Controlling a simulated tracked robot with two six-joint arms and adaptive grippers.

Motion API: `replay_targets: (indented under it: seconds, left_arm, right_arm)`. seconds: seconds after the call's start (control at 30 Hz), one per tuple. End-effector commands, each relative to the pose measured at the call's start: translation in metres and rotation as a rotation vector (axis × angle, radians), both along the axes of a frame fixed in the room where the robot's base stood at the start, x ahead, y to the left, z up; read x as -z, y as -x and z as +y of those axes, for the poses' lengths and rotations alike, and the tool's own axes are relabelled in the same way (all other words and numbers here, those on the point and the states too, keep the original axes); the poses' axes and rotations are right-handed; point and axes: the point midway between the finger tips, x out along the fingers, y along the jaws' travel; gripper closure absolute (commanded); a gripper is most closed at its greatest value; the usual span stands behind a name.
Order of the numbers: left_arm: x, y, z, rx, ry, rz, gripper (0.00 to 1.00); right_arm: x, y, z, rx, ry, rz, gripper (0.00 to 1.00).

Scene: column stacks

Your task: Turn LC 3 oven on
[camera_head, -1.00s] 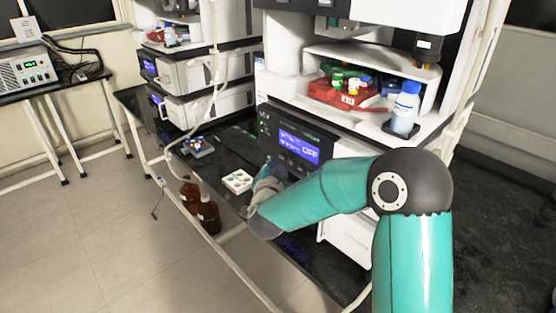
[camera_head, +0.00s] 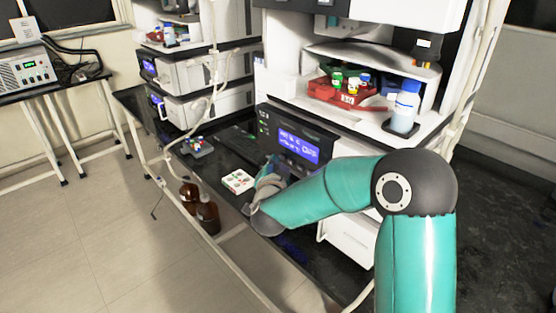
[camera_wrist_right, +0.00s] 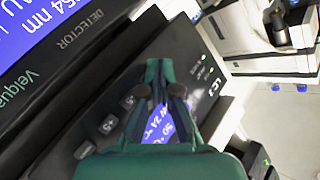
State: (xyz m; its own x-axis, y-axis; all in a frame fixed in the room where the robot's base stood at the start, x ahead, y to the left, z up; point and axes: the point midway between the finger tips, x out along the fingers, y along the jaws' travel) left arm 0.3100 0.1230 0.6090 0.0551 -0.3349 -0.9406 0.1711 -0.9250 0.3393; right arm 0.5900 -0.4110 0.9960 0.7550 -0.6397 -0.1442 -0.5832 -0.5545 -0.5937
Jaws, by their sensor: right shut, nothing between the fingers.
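The LC 3 oven is the unit with a dark front panel (camera_head: 320,134) and a blue display (camera_head: 297,147) that seems to read OFF. The blue display (camera_wrist_right: 158,124) is partly hidden behind my fingers. My right gripper (camera_wrist_right: 160,68) is shut and empty, its tips close over the panel near the lamps. Contact cannot be told. It also shows in the head view (camera_head: 272,162), mostly hidden by my wrist. My left gripper is not in view.
A white tray of small vials (camera_head: 238,181) lies on the black bench left of my wrist. A red vial tray (camera_head: 335,92) and a blue-capped bottle (camera_head: 404,107) stand above.

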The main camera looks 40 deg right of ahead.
Motion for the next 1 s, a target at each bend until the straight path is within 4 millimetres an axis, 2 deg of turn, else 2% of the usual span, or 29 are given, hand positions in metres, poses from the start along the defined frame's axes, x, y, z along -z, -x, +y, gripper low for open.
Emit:
replay_targets:
  seconds: [1.0]
  left_arm:
    - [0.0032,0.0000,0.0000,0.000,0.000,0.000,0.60]
  right_arm:
    - [0.0002,-0.0011,-0.0082,0.000,0.000,0.000,1.00]
